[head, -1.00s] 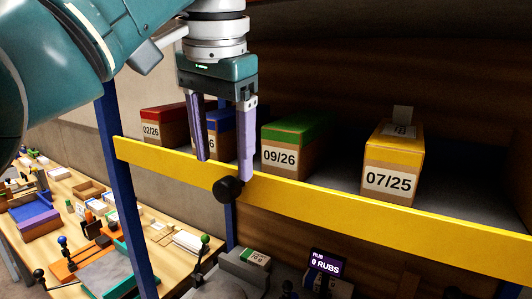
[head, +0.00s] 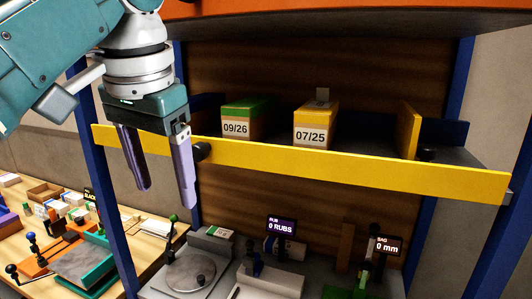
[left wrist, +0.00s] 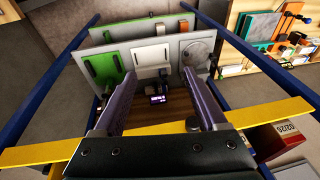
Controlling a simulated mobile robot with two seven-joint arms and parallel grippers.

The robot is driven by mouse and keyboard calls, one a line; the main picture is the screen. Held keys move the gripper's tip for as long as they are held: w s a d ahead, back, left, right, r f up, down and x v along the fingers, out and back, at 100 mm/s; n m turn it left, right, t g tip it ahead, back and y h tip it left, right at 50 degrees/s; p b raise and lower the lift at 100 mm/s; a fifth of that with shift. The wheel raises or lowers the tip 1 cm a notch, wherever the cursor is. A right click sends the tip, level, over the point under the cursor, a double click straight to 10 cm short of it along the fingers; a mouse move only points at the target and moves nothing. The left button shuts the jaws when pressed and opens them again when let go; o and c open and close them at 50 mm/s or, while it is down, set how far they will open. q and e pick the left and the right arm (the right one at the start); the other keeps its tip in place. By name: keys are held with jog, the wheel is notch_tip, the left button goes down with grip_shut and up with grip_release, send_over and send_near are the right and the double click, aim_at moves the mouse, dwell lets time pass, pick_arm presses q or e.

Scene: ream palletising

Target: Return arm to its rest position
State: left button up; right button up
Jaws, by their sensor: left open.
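My left gripper (head: 163,197) hangs fingers down in front of the shelf at the left of the head view. Its two purple fingers are apart with nothing between them. It stands before the left part of the yellow shelf rail (head: 300,164). In the left wrist view the same open fingers (left wrist: 160,105) point out past the yellow rail (left wrist: 40,138). My right gripper shows in neither view now.
On the shelf stand a green-topped box marked 09/26 (head: 238,125) and a yellow box marked 07/25 (head: 314,127). A red box marked 02/26 (left wrist: 285,137) shows in the left wrist view. Blue posts (head: 108,190) flank the rack. Below are benches with devices, including a round plate (head: 190,270).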

pick_arm(q)
jog(key=s+a+f+n, duration=0.1)
jog(key=s+a+f, duration=0.1)
jog(key=s+f, duration=1.1)
jog(key=s+a+n+p, duration=0.1)
jog(key=s+a, duration=0.2)
jog(key=s, duration=1.1)
jog(key=shift+a+r+t+h, duration=0.15)
jog(key=shift+a+t+h, duration=0.15)
jog(key=shift+a+t, duration=0.1)
